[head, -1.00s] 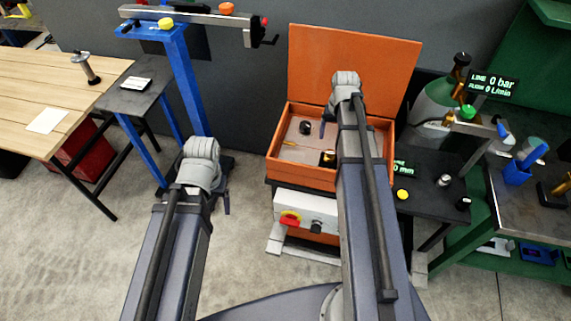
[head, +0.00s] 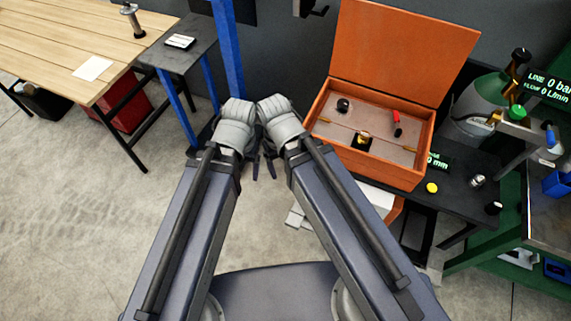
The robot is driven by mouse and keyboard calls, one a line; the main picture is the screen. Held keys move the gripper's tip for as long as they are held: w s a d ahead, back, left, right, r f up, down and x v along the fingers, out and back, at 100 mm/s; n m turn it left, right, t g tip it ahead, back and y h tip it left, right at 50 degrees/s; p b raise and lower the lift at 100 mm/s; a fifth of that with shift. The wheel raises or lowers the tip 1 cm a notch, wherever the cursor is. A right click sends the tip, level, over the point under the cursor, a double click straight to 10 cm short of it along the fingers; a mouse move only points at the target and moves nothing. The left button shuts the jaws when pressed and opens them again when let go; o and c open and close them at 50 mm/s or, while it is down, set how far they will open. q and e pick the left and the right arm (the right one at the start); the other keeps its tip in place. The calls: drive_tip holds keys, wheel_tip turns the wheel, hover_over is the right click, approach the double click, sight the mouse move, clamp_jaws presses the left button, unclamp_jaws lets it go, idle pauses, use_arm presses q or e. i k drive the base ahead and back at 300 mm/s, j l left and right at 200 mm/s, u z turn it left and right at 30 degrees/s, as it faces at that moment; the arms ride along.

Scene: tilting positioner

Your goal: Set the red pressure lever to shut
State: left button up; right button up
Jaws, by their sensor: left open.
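A small red lever-like handle (head: 397,121) stands upright inside the open orange box, at its right side. I cannot read its setting. My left gripper (head: 255,169) points down over the floor, left of the box and well apart from the handle. Its small dark fingers are open, with nothing seen between them. My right gripper (head: 272,167) is close beside it, mostly hidden behind its grey wrist, so I cannot tell its jaws. Neither gripper touches the box.
The orange box (head: 368,165) has its lid raised at the back. A black bench (head: 462,205) with a yellow button (head: 432,188) lies right of it. A green gas cylinder (head: 475,107) and a "0 bar" display (head: 552,87) stand further right. A blue post (head: 229,50) rises behind the wrists.

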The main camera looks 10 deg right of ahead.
sight(399, 131)
drive_tip(key=z, duration=1.3)
